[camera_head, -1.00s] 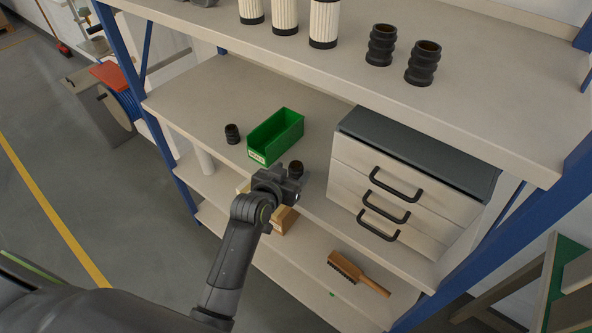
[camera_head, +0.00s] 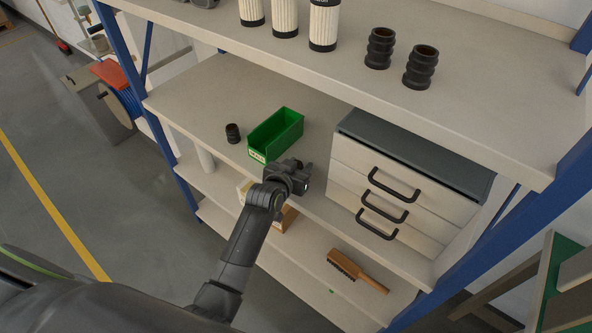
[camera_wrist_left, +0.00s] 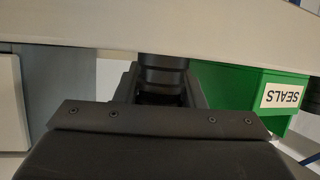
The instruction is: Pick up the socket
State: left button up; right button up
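A black ribbed cylindrical piece, likely the socket, shows in the left wrist view (camera_wrist_left: 163,74), between the fingers of my left gripper (camera_wrist_left: 163,92). No clear gap shows on either side of it, but I cannot tell whether the fingers grip it or only stand around it. In the head view my left gripper (camera_head: 304,176) is at the middle shelf's front edge, right of the green bin, and hides most of this piece. A second small black piece (camera_head: 233,133) stands on the shelf left of the bin. My right gripper is not in view.
The green bin (camera_head: 258,155) is close beside my gripper; its label reads SEALS in the wrist view. A drawer unit (camera_head: 345,160) stands to the right. The upper shelf (camera_head: 440,115) overhangs. A brush (camera_head: 357,272) and a box lie on the shelf below.

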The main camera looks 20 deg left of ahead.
pick_arm(q)
jog(key=c, duration=0.4)
jog(key=shift+r, duration=0.15)
jog(key=shift+c, duration=0.2)
